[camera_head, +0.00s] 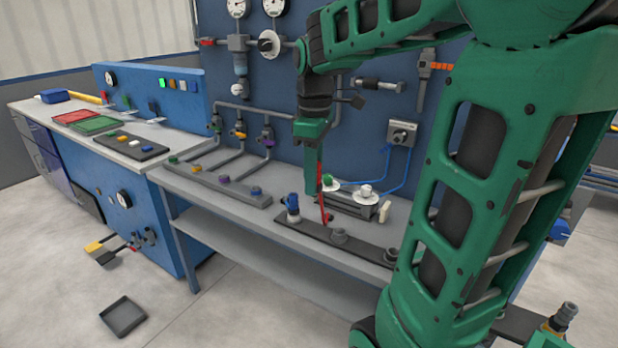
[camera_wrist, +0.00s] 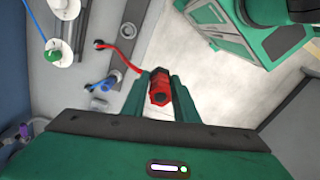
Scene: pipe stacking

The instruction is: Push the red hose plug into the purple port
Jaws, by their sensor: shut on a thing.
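The red hose plug (camera_wrist: 160,86) is between the two green fingers of my gripper (camera_wrist: 161,82) in the wrist view. The plug's body is mostly hidden in the head view.
A blue plug (camera_head: 292,205) stands upright in the front holder strip (camera_head: 310,235), between my gripper and the ports. A green port (camera_head: 196,168) and a yellow port (camera_head: 225,179) share the purple port's strip. Pipes and valves rise behind it. White-flanged parts (camera_head: 364,191) stand right of my gripper.

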